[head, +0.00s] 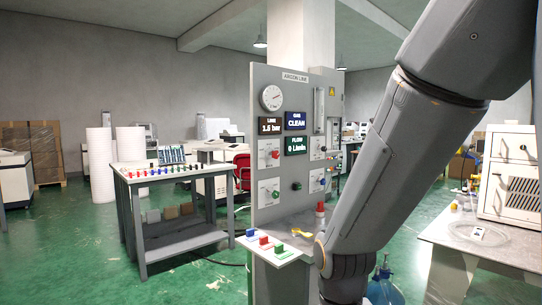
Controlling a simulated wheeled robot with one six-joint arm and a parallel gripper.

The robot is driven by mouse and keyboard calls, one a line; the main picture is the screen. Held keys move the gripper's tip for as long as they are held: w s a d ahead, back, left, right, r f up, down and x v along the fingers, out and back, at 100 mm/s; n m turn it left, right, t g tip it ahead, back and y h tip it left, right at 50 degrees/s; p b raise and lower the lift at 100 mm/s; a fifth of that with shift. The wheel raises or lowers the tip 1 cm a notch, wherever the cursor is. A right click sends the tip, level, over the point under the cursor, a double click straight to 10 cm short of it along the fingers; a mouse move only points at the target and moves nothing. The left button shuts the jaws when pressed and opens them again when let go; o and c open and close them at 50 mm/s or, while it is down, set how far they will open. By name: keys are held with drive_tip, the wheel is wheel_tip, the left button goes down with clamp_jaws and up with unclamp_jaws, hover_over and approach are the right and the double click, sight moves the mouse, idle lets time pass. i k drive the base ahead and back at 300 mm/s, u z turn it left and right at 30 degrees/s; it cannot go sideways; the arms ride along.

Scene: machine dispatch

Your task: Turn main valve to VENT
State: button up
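A grey upright panel headed ARGON LINE (296,160) stands in the middle of the head view. It carries a red knob (275,154) at upper left, a dark green knob (297,186) at lower middle, and further knobs on white plates, one of them blue (323,181). The labels by the knobs are too small to read, so I cannot tell which is the main valve or where it points. Displays read 1.5 bar, CLEAN and 0 L/min. My arm comes down in front of the panel's right side; my gripper is not in view.
A small shelf (290,256) below the panel holds coloured blocks and a yellow item. A grey workbench (150,180) with small coloured pieces stands at left. A table (450,234) with a white machine stands at right. Green floor is open at front left.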

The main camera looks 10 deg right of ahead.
sight(276, 154)
drive_tip(key=u, duration=0.1)
drive_tip(key=k, duration=1.05)
drive_tip(key=z, duration=1.1)
drive_tip(key=i, duration=1.25)
drive_tip(key=u, duration=0.85)
drive_tip(key=i, duration=0.55)
drive_tip(key=u, duration=0.55)
